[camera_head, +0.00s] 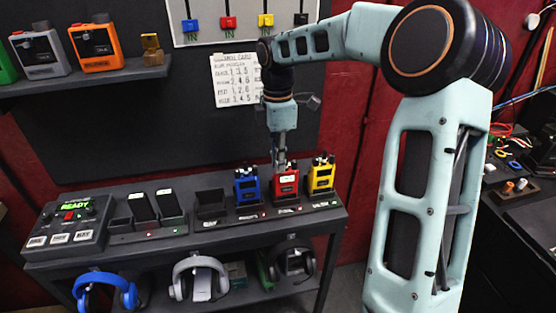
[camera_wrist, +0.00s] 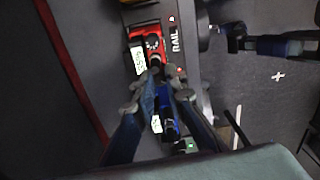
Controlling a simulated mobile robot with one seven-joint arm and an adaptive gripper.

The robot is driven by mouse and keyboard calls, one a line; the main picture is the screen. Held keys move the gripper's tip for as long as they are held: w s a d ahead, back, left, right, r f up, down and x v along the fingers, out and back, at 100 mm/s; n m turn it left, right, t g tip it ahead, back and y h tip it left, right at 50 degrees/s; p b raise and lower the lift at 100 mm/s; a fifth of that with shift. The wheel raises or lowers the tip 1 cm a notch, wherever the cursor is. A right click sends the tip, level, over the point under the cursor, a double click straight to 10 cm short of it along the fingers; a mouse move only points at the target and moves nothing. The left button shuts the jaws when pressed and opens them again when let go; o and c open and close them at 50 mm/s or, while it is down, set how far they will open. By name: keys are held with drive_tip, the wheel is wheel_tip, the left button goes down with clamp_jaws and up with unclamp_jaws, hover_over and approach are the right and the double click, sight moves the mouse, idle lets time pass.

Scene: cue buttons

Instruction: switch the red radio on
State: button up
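The red radio (camera_head: 286,184) stands upright in a black charging dock (camera_head: 286,201) on the shelf, between the blue radio (camera_head: 246,187) and the yellow radio (camera_head: 321,177). My gripper (camera_head: 280,163) points down at the top of the red radio and partly hides it. In the wrist view, my gripper's fingertips (camera_wrist: 156,74) come together at the edge of the red radio (camera_wrist: 153,48), close to its black knobs. They look shut, but whether a knob is between them is too small to tell. The blue radio (camera_wrist: 168,113) shows between the fingers.
An empty dock (camera_head: 211,205) stands left of the blue radio. Headphones (camera_head: 200,272) hang below. A paper card (camera_head: 236,80) is on the wall behind my wrist.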

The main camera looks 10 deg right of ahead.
clamp_jaws()
drive_tip(key=shift+r+m+p, duration=0.1)
drive_tip(key=shift+m+p, duration=0.2)
drive_tip(key=shift+m, duration=1.2)
drive_tip(key=o, duration=0.6)
unclamp_jaws()
